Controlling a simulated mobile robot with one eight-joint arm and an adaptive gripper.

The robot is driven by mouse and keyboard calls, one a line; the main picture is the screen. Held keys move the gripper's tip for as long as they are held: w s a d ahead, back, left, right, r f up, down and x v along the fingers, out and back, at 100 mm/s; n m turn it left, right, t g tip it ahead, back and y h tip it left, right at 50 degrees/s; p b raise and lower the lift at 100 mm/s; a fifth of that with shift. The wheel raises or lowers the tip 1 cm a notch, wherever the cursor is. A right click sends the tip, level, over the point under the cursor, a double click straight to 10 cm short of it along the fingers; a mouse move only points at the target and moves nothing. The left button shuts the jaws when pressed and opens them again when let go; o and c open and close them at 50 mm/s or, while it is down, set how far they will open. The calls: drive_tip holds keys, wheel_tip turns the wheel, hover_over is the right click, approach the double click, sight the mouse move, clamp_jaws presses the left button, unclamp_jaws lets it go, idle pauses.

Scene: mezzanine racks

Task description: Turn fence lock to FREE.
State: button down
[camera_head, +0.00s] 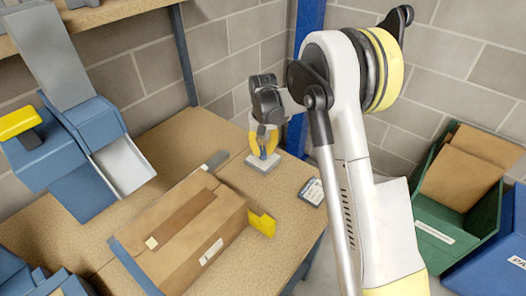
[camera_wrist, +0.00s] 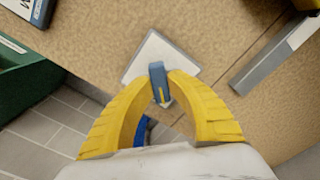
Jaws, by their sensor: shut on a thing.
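The fence lock shows in the wrist view as a blue knob (camera_wrist: 157,71) with a yellow mark, standing on a pale square plate (camera_wrist: 150,47). The plate also shows in the head view (camera_head: 262,174), lying on the worktable. My gripper (camera_head: 263,153) is above the plate with its yellow fingers pointing down. In the wrist view my gripper (camera_wrist: 158,84) has one finger on each side of the knob, shut on it. The yellow mark points toward the bottom of the wrist picture. No lettering for FREE is readable. The fingers hide part of the knob's sides.
A taped cardboard box (camera_head: 188,229) lies on the table, with a yellow block (camera_head: 262,223) at its right end. A small labelled card (camera_head: 312,192) lies right of the plate. A blue machine with a chute (camera_head: 122,165) stands left. Green (camera_head: 440,238) and blue bins are at right.

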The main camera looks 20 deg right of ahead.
sight(263, 150)
drive_tip(key=n, duration=0.4)
drive_tip(key=shift+n, duration=0.3)
drive_tip(key=shift+n+b, duration=0.3)
drive_tip(key=shift+n, duration=1.6)
drive_tip(key=c, duration=1.3)
unclamp_jaws()
drive_tip(key=shift+r, duration=0.1)
wheel_tip(263, 150, up, 12)
